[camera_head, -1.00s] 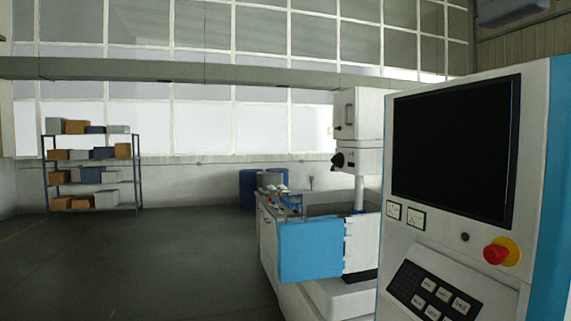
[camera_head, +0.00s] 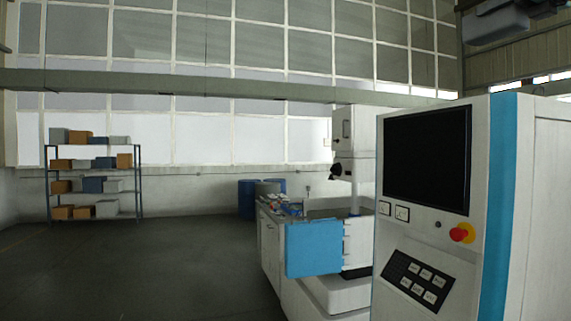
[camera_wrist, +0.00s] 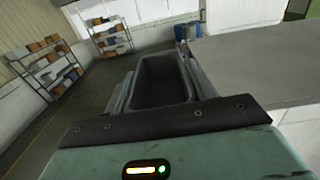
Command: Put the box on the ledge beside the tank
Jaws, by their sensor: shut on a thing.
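My gripper (camera_wrist: 161,76) shows in the wrist view; its green casing and dark bolted bar fill the bottom. It appears shut on a dark grey open-topped box (camera_wrist: 160,88), held ahead of the casing with its hollow inside visible. The exact contact is hard to make out. In the head view, the machine's tank, with a blue front panel (camera_head: 314,248), stands right of centre. A grey-topped white ledge or counter (camera_head: 268,240) runs along its left side, with small items at its far end. My gripper and the held box are outside the head view.
A tall control cabinet (camera_head: 425,155) with a dark screen stands close on the right. Blue drums (camera_head: 247,198) stand behind the counter. A loaded shelf rack (camera_head: 94,185) is at the far left. A grey flat surface (camera_wrist: 265,65) lies right of the box. The left floor is clear.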

